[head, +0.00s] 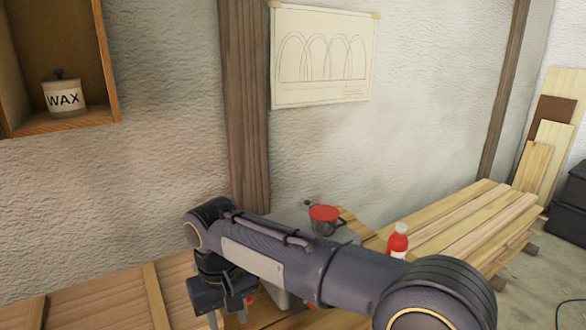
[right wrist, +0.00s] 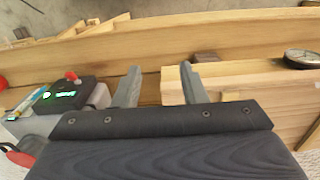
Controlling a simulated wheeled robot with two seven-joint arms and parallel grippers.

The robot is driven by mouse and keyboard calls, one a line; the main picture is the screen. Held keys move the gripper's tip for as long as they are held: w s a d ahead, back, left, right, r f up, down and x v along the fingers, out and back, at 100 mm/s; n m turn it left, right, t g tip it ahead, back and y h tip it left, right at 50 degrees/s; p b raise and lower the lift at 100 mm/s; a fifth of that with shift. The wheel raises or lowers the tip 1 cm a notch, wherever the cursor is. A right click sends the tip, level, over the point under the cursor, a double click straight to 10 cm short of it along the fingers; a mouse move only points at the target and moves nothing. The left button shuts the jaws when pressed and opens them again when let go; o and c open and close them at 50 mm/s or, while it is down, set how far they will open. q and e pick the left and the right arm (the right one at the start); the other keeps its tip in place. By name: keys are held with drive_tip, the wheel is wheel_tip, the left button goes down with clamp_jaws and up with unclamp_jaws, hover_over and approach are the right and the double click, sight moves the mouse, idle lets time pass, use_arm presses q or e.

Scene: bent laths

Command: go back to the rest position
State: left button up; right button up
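My right arm reaches across the head view from the lower right. Its gripper (head: 228,318) points down at the bottom edge, over the wooden bench area. In the right wrist view my right gripper (right wrist: 160,84) has its two fingers well apart, with nothing held between them. A pale wooden block (right wrist: 225,85) lies beyond and beside the right-hand finger; I cannot tell whether they touch. My left gripper is in neither view.
A red-lidded pot (head: 323,213) and a red bottle (head: 397,241) stand behind my arm. Stacked planks (head: 470,220) lie to the right. A wall shelf (head: 112,65) is upper left.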

drive_tip(key=s+d+r+m+t+y, duration=0.1)
drive_tip(key=s+d+r+m, duration=0.1)
drive_tip(key=d, duration=0.9)
drive_tip(key=s+d+r+m+y, duration=0.1)
drive_tip(key=d+r+y, duration=0.1)
drive_tip(key=d, duration=0.9)
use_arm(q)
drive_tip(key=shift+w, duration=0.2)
use_arm(e)
drive_tip(key=s+d+f+m+t, duration=0.2)
drive_tip(key=s+d+f, duration=0.2)
drive_tip(key=s, duration=0.3)
drive_tip(key=s+d+f+m+t, duration=0.2)
drive_tip(key=s+d+f+m, duration=0.1)
drive_tip(key=s+d, duration=0.3)
drive_tip(key=shift+s+d+f+t+y, duration=0.3)
drive_tip(key=shift+s+f+y, duration=0.1)
drive_tip(key=shift+s, duration=0.75)
drive_tip(key=shift+o, duration=0.4)
